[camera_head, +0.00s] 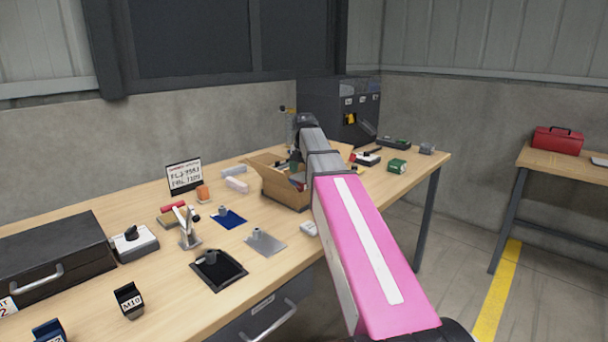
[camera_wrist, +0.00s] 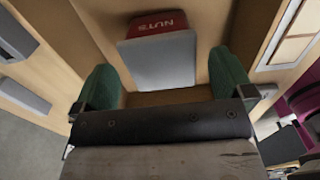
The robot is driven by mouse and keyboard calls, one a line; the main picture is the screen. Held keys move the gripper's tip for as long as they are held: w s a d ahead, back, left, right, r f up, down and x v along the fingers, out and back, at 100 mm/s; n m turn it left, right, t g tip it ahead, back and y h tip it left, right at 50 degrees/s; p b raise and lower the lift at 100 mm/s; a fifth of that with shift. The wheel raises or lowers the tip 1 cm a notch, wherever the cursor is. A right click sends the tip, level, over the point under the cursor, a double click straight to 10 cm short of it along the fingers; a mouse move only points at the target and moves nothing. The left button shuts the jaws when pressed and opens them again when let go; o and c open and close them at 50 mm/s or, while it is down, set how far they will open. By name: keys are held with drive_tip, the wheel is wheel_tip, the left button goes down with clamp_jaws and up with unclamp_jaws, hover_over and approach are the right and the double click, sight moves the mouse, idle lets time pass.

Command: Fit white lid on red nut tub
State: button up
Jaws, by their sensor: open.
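A red piece marked NUTS (camera_wrist: 162,22), which looks like the red nut tub, is in the cardboard box in the wrist view. A pale grey-white flat panel (camera_wrist: 160,62) adjoins its lower edge; I cannot tell whether this is the white lid or how it sits. My gripper (camera_wrist: 168,85) is open, its green fingers apart on the left and right of the panel, with gaps on both sides. In the head view my arm reaches over the cardboard box (camera_head: 268,180), where a bit of red (camera_head: 299,183) shows; the arm hides much of the inside.
The box's walls and flaps stand close around my gripper. Pale blocks (camera_head: 236,184) lie left of the box. A blue mat (camera_head: 229,219), a grey plate (camera_head: 265,243) and a black tray (camera_head: 217,269) lie nearer. A dark cabinet (camera_head: 340,110) stands behind.

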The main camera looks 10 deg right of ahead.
sight(304, 175)
wheel_tip(304, 175, up, 11)
idle(0.4)
drive_tip(key=shift+r, duration=0.1)
